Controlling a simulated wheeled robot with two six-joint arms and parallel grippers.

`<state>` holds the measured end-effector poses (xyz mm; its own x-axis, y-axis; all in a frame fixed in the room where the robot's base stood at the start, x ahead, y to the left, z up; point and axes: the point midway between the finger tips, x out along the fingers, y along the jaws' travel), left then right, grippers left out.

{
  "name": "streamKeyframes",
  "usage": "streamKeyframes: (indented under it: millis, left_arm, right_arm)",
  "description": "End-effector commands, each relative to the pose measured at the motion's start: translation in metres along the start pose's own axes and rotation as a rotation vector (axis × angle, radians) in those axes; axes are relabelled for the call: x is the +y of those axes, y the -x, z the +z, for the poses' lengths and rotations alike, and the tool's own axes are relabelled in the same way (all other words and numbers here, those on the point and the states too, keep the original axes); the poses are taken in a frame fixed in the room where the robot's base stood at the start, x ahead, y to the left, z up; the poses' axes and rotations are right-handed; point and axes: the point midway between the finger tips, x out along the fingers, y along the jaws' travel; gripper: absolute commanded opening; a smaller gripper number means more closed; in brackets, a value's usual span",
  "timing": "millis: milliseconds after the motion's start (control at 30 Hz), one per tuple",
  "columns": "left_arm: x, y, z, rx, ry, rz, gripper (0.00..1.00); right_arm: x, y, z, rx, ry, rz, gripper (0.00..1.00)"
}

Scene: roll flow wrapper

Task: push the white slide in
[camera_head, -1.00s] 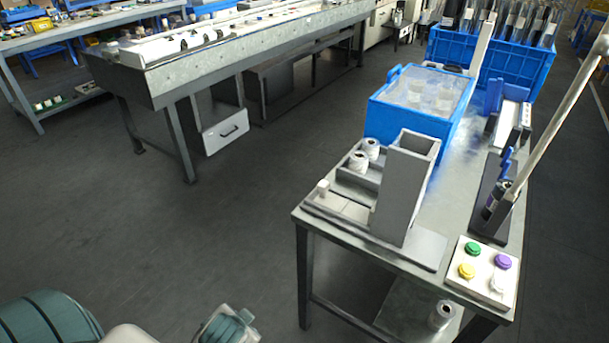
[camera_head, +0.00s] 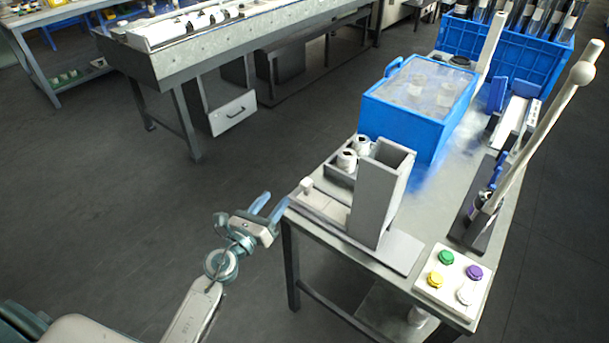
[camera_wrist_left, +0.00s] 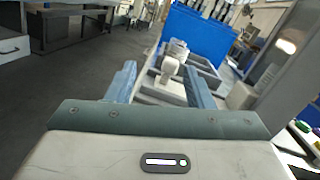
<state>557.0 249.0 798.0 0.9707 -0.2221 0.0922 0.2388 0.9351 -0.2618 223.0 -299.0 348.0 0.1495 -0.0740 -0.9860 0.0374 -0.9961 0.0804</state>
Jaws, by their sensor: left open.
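The white slide (camera_head: 322,207) lies flat in the grey fixture on the near left part of the metal table, with a small white knob (camera_head: 306,185) at its left end. A tall grey chute (camera_head: 377,195) stands upright to its right. My left gripper (camera_head: 274,206) is open and empty, just left of the table edge and apart from the knob. In the left wrist view the knob (camera_wrist_left: 169,68) shows between the two blue fingers (camera_wrist_left: 160,85), beyond their tips. My right gripper is in neither view.
White rolls (camera_head: 347,160) sit in a tray behind the slide. A blue bin (camera_head: 400,132) with a clear top stands behind the chute. A button panel (camera_head: 455,278) is at the front right. A long pale lever (camera_head: 535,135) leans along the right side.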

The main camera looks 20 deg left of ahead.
Motion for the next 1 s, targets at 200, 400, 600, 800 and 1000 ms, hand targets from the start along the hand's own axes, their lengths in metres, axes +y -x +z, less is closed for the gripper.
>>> streamKeyframes:
  millis: [200, 400, 600, 800, 1000]
  left_arm:
    - [-0.013, -0.012, -0.015, 0.103, -0.250, -0.106, 0.47]
    - [-0.016, -0.034, -0.018, 0.108, -0.262, -0.111, 0.47]
    - [-0.020, -0.072, -0.023, 0.107, -0.261, -0.111, 0.47]
    - [-0.022, -0.103, -0.028, 0.108, -0.260, -0.110, 0.47]
    - [-0.024, -0.116, -0.030, 0.109, -0.259, -0.110, 0.47]
  right_arm:
    - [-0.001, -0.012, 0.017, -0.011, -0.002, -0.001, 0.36]
    - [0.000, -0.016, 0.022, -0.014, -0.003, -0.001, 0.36]
    - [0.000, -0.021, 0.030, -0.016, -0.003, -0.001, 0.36]
    - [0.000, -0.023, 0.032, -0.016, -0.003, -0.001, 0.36]
    - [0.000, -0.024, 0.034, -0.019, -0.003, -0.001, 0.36]
